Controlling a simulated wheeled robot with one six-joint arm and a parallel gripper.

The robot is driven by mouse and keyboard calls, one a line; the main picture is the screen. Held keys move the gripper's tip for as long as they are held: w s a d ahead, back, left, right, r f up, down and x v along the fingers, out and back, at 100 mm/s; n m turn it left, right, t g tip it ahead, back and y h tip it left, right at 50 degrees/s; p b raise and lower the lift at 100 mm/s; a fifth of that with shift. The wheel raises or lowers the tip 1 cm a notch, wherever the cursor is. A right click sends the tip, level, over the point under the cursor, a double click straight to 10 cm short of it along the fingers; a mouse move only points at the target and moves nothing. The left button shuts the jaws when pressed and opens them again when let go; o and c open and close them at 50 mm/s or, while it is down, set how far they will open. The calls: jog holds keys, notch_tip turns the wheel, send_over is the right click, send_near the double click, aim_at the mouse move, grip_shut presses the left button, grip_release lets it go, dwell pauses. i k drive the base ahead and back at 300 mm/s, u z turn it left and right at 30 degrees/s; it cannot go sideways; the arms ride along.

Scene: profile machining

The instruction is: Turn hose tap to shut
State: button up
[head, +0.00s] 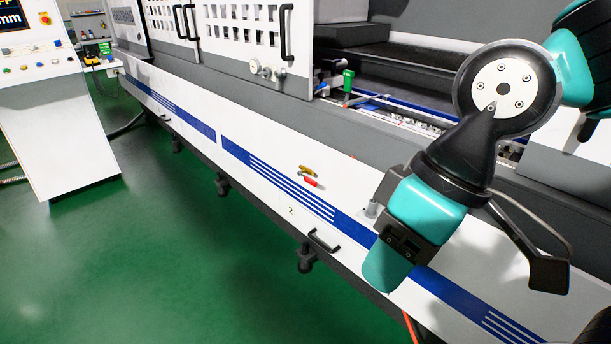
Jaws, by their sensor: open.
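The hose tap (308,176) is on the white front panel of the machine, near the middle of the head view. It has a small brass-coloured body with a red lever below it. The lever slants slightly down to the right. My gripper (386,214) is to the right of the tap and apart from it, in front of the panel. It is open, and nothing shows between its dark jaws. My teal wrist hides part of it.
A black handle (324,241) sticks out from the panel below the tap. An orange hose (410,327) hangs below the machine at the bottom. A white control console (62,125) stands at the left. The green floor (190,260) in front of the machine is clear.

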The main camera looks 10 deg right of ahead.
aim_at(308, 179)
jog(key=k, duration=0.65)
jog(key=z, duration=0.35)
jog(key=i, duration=1.85)
jog(key=u, duration=0.6)
